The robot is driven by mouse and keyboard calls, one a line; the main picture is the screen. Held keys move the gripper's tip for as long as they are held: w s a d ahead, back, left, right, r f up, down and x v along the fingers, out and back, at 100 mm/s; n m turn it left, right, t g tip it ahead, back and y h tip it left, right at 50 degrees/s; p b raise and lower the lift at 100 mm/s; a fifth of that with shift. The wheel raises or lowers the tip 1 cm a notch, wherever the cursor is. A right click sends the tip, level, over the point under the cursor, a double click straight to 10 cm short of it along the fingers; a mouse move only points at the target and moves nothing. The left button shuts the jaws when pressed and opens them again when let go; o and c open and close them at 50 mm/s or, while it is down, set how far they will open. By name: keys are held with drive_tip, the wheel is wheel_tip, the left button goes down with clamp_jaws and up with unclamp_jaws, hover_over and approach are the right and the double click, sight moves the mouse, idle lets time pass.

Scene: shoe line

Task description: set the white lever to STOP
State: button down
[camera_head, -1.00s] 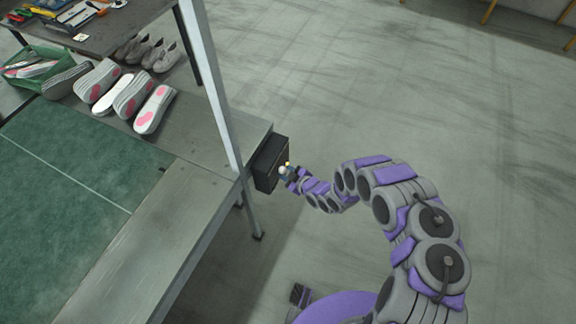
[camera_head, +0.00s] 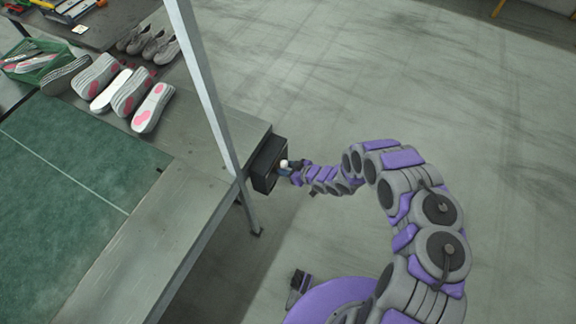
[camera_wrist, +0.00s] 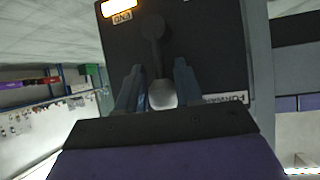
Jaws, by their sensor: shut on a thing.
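The black control box (camera_head: 268,158) is fixed at the corner of the workbench. In the wrist view its dark face (camera_wrist: 205,45) fills the upper middle. The lever's dark arm (camera_wrist: 155,55) runs from a round pivot down to a white knob (camera_wrist: 162,94). My gripper (camera_wrist: 160,88) has its two fingers on either side of the knob, shut on it. In the head view the white knob (camera_head: 284,163) shows at the tip of my gripper (camera_head: 287,168). The fingers are small there. A lit orange-white lamp (camera_wrist: 118,8) shines near a small label; the lettering is hard to read.
A grey metal post (camera_head: 205,95) stands at the bench corner, close left of the box. The bench (camera_head: 150,235) carries a green mat (camera_head: 70,170) and several shoes (camera_head: 150,108). The floor to the right is clear.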

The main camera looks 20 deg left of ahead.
drive_tip(key=shift+a, duration=0.1)
drive_tip(key=c, duration=0.8)
unclamp_jaws()
drive_tip(key=shift+a, duration=0.1)
drive_tip(key=p+v, duration=0.2)
drive_tip(key=v, duration=1.5)
drive_tip(key=shift+s, duration=0.1)
